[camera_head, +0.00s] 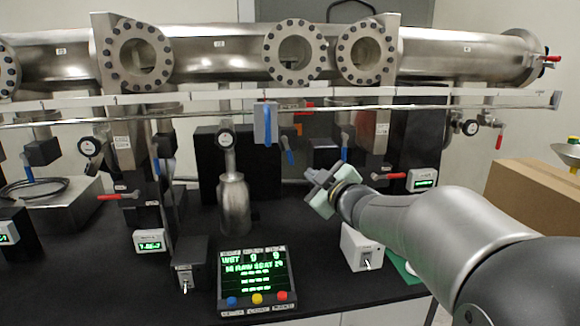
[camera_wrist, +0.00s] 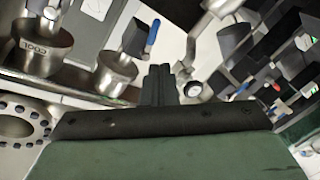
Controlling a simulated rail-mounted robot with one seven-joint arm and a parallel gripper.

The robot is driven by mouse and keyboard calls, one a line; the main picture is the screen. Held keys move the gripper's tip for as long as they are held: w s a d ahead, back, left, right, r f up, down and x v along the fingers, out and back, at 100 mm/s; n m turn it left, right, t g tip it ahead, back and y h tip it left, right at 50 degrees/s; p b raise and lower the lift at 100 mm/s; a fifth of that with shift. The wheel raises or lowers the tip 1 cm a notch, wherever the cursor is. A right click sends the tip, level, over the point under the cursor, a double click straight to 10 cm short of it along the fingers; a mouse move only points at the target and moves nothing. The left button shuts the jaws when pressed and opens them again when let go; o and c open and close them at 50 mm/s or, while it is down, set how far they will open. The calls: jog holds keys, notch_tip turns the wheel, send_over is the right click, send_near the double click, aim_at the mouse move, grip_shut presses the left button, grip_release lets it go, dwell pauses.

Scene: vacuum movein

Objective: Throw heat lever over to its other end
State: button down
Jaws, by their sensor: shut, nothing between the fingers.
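No label reading heat is legible, so I cannot tell which part is the heat lever. Small toggle levers stick out of a dark box (camera_head: 190,262) left of the display and a white box (camera_head: 361,247) right of it. My gripper (camera_head: 316,192) is in mid-air above the bench, up and left of the white box. It is shut and empty, apart from both boxes. Its fingers (camera_wrist: 158,84) also show in the wrist view. There, a metal round body (camera_wrist: 45,45) bears lettering seen upside down, apparently COOL, and a blue handle (camera_wrist: 152,37) stands beyond the fingers.
A large steel pipe (camera_head: 220,55) with round ports crosses the back, with a rail (camera_head: 200,111) below. Blue and red valve handles hang beneath it. A display panel (camera_head: 254,280) with coloured buttons stands at the front. A metal bottle (camera_head: 234,205) is left of my gripper. A cardboard box (camera_head: 530,195) is at right.

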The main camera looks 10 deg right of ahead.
aim_at(288, 151)
jog(key=w+a+f+n+g+y+p, duration=0.1)
jog(key=w+a+n+y+p, duration=0.1)
jog(key=w+a+n, duration=0.35)
jog(key=w+a+f+n+g+y+p, duration=0.1)
jog(key=w+a+n+p, duration=0.1)
jog(key=w+n, duration=0.65)
jog(key=shift+n, duration=0.9)
jog(key=d, duration=0.1)
jog(key=d+p, duration=0.1)
jog(key=s+d+r+p, duration=0.1)
jog(key=d, duration=0.1)
jog(key=shift+d, duration=0.1)
